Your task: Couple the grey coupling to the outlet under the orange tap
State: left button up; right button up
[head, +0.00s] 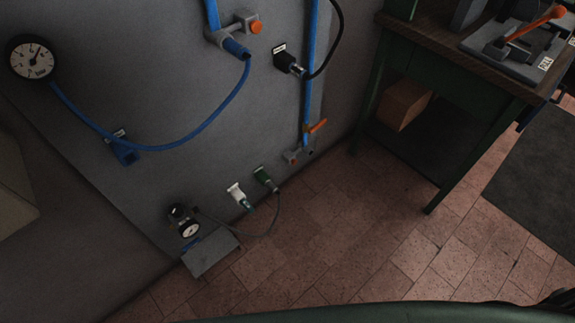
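An orange tap (317,125) sits on the lower part of a blue vertical pipe on the grey wall panel. Below it is a small grey outlet fitting (307,150) at the pipe's bottom end, close to the floor; its details are too small to tell. A small grey fitting (298,70), which looks like the grey coupling, is at the end of a black hose (338,40). It sits at a black labelled holder (286,61) on the panel, left of the pipe. Neither of my grippers is in view.
A blue hose (200,133) hangs between a gauge (32,59) and a fitting with an orange knob (255,27). White (236,193) and green (263,177) connectors sit low on the panel. A green workbench (450,60) stands right. The tiled floor (350,235) between is clear.

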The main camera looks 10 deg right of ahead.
aim_at(270, 184)
jog(key=i+l+u, duration=0.15)
jog(key=l+u, duration=0.2)
jog(key=u, duration=0.15)
jog(key=l+u, duration=0.75)
jog(key=l, duration=2.1)
jog(key=i, duration=0.05)
